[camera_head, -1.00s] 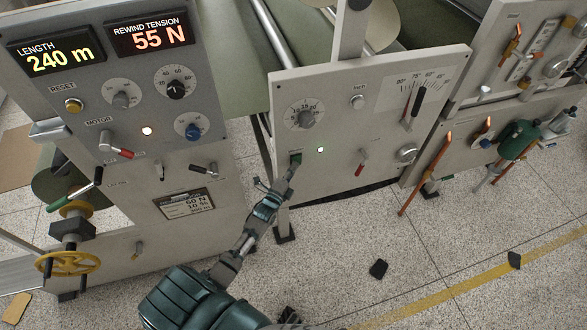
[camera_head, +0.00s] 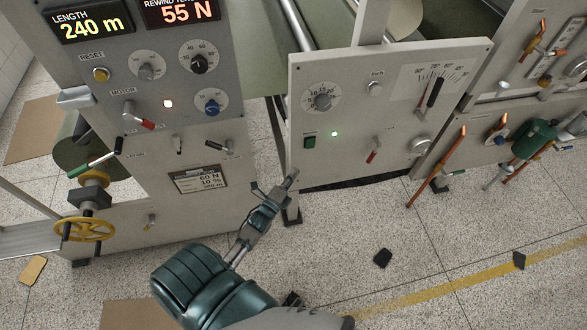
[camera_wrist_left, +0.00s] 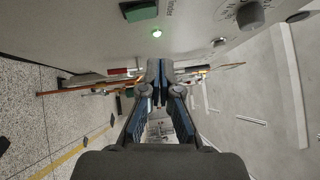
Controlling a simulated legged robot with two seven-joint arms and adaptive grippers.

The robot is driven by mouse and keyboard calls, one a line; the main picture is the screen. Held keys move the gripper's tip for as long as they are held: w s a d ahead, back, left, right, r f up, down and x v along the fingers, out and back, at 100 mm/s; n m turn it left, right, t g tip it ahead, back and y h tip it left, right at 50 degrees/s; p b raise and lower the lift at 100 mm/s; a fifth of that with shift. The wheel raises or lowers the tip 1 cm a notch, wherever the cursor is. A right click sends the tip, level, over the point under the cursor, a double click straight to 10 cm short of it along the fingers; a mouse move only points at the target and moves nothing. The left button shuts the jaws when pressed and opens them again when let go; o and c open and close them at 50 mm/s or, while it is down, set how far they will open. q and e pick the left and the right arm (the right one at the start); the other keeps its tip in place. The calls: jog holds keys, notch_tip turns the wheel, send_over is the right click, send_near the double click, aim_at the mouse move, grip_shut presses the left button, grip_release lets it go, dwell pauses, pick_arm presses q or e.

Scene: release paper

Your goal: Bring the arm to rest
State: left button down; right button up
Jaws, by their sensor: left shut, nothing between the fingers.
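My left gripper (camera_head: 291,177) is shut and empty in the head view, below the green rocker switch (camera_head: 309,142) on the middle grey panel (camera_head: 350,135). Its arm comes up from the bottom of the picture, left of centre. In the left wrist view the gripper's fingers (camera_wrist_left: 160,70) are closed together, apart from the panel. The same lamp (camera_head: 334,134) glows beside the switch in the head view. My right gripper is not in view.
At left stands a control cabinet (camera_head: 140,95) with displays reading 240 m and 55 N, knobs and levers. A yellow handwheel (camera_head: 84,229) juts out below it. Copper pipes (camera_head: 437,166) and a green motor-like part (camera_head: 533,138) are at right. The speckled floor (camera_head: 330,240) in front is mostly open.

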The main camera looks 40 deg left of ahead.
pick_arm(q)
jog(key=s+d+f+n+g, duration=0.3)
jog(key=s+f, duration=0.2)
jog(key=f, duration=0.6)
jog(key=s+d+f+n+g, duration=0.2)
jog(key=s+f+n+g, duration=0.15)
jog(key=f, duration=0.65)
jog(key=s+d+f+n+g, duration=0.25)
jog(key=s+f, duration=0.25)
jog(key=f, duration=0.6)
jog(key=s+d+f+n+g, duration=0.2)
jog(key=s+f, duration=0.3)
jog(key=s, duration=0.5)
jog(key=s+d+f+n+g+h, duration=0.1)
jog(key=s+f+g, duration=0.3)
jog(key=s, duration=0.7)
jog(key=s+d+f+n+g, duration=0.3)
jog(key=s+f, duration=0.4)
jog(key=s, duration=0.3)
jog(key=shift+s+f+n, duration=0.2)
jog(key=shift+n, duration=0.4)
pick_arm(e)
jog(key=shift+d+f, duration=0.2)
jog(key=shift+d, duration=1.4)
